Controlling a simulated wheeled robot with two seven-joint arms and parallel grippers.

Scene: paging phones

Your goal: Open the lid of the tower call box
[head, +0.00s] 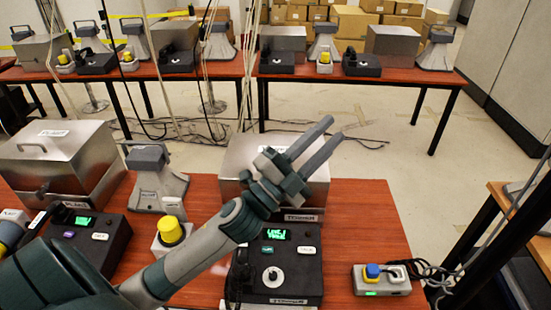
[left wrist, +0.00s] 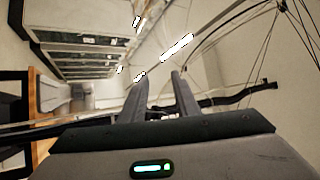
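The tower call box is a brushed-metal box (head: 240,153) with a dark-lettered label on its front, on the red-brown table in the head view. Its lid looks shut; my gripper and forearm hide much of its top and front. My left gripper (head: 334,130) is in front of and above the box in the picture, its fingers pointing up and right. The fingers are parted with nothing between them. They also show parted in the left wrist view (left wrist: 160,86), which does not show the box. My right gripper is not in view.
A black control unit (head: 290,270) with a green display stands before the box. A similar metal box (head: 55,150), a grey horn-shaped device (head: 155,185) and a yellow-topped button (head: 170,230) stand left. A blue-topped button unit (head: 382,280) is right. Cables hang behind.

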